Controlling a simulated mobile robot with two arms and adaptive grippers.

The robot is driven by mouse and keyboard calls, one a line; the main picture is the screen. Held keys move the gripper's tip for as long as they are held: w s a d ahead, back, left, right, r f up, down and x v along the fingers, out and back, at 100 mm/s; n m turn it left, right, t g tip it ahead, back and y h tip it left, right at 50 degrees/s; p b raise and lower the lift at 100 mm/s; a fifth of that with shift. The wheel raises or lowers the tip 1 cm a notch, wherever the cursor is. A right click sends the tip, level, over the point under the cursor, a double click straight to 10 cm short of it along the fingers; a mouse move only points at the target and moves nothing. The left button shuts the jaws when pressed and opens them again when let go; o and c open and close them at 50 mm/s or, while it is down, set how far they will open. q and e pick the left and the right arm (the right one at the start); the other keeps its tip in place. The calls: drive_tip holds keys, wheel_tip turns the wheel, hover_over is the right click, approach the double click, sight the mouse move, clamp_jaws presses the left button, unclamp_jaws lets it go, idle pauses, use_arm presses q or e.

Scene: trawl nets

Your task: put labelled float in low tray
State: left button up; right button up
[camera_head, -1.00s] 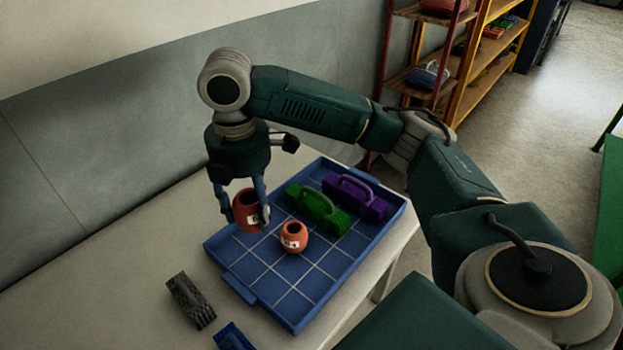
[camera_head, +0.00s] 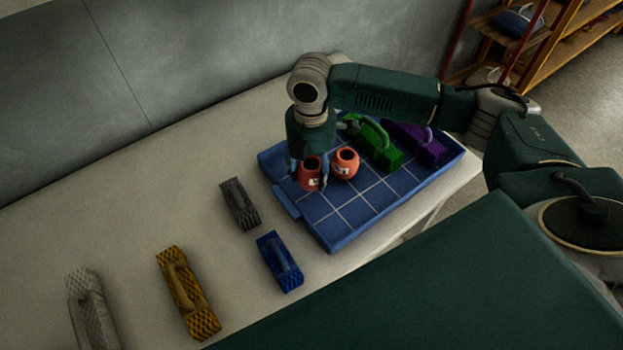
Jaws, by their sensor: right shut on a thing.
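A blue low tray (camera_head: 357,220) with a white grid stands on the pale table. My right gripper (camera_head: 309,184) points down over the tray's left part, shut on a dark red float (camera_head: 311,169) with a dark round opening and a small white label. The held float is low, just left of a second, orange-red float (camera_head: 346,160) that sits in the tray and also has a pale label. I cannot tell whether the held float touches the tray floor. My left gripper is not in view.
A green handled block (camera_head: 376,146) and a purple one (camera_head: 417,143) lie in the tray's far right part. A dark grey block (camera_head: 240,204), blue block (camera_head: 280,262), yellow block (camera_head: 187,292) and light grey block (camera_head: 90,311) lie on the table. The tray's near part is clear.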

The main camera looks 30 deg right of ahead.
drive_tip(key=shift+f, duration=2.15)
drive_tip(key=o, duration=1.2)
drive_tip(key=shift+f, duration=0.15)
drive_tip(key=shift+o, duration=0.2)
wheel_tip(320, 180, up, 12)
drive_tip(key=b, duration=0.1)
drive_tip(key=shift+r, duration=0.2)
